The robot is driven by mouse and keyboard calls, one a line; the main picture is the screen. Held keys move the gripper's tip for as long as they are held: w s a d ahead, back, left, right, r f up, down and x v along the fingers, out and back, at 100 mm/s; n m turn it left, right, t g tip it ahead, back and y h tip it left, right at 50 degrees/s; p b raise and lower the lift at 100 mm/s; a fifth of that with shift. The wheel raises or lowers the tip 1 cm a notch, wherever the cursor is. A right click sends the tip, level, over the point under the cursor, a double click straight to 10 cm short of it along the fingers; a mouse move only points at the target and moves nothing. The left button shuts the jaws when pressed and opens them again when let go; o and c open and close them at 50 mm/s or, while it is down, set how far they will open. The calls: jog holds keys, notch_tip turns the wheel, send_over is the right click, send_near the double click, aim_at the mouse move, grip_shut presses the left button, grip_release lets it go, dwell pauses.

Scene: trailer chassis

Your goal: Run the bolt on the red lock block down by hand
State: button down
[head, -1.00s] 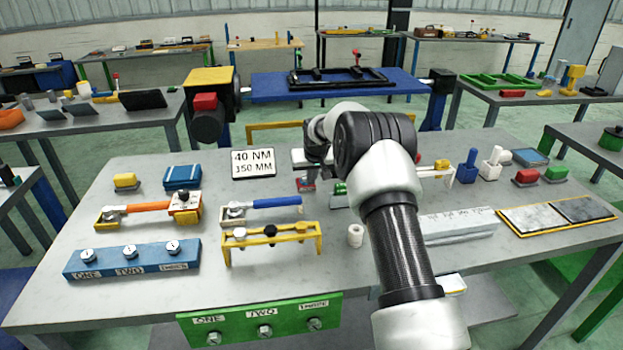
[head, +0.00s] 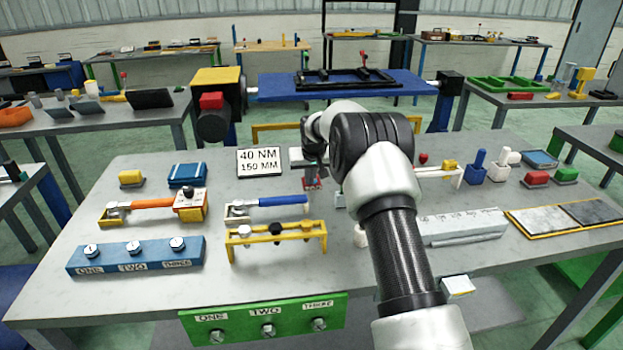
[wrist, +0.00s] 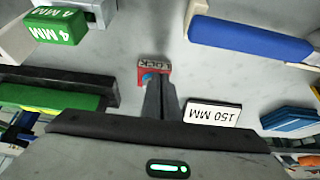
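The small red lock block (wrist: 140,68), with a white label reading LOCK, lies on the grey table in the wrist view. A small blue part (wrist: 150,78) shows on it at the fingertips; it may be the bolt head. My gripper (wrist: 160,92) reaches over the block, its dark fingers close together and overlapping the block's edge. Whether they hold the bolt is hidden. In the head view my gripper (head: 313,168) points down beside the sign, with the red block (head: 312,184) just below it, partly covered.
A sign (head: 262,162) stands left of my gripper. A blue-handled wrench (head: 268,203) on a stand and a yellow rack (head: 275,236) lie nearer. In the wrist view a green 4 MM block (wrist: 55,27) is at upper left. A grey labelled bar (head: 460,224) lies right of my arm.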

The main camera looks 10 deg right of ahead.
jog(key=shift+a, duration=0.15)
jog(key=shift+s+r, duration=0.1)
jog(key=shift+s, duration=0.2)
notch_tip(320, 180, up, 6)
jog(key=p, duration=0.2)
jog(key=shift+p, duration=0.3)
dwell(0.3)
jog(key=shift+w+d+f+p, duration=0.1)
jog(key=shift+d+f+p, duration=0.3)
jog(key=shift+f, duration=0.65)
jog(key=shift+d+f+p, duration=0.3)
jog(key=shift+d+f, duration=0.25)
jog(key=shift+f, duration=0.55)
jog(key=shift+w+d+f+p, duration=0.1)
jog(key=shift+d+f+p, duration=0.3)
jog(key=shift+f, duration=0.65)
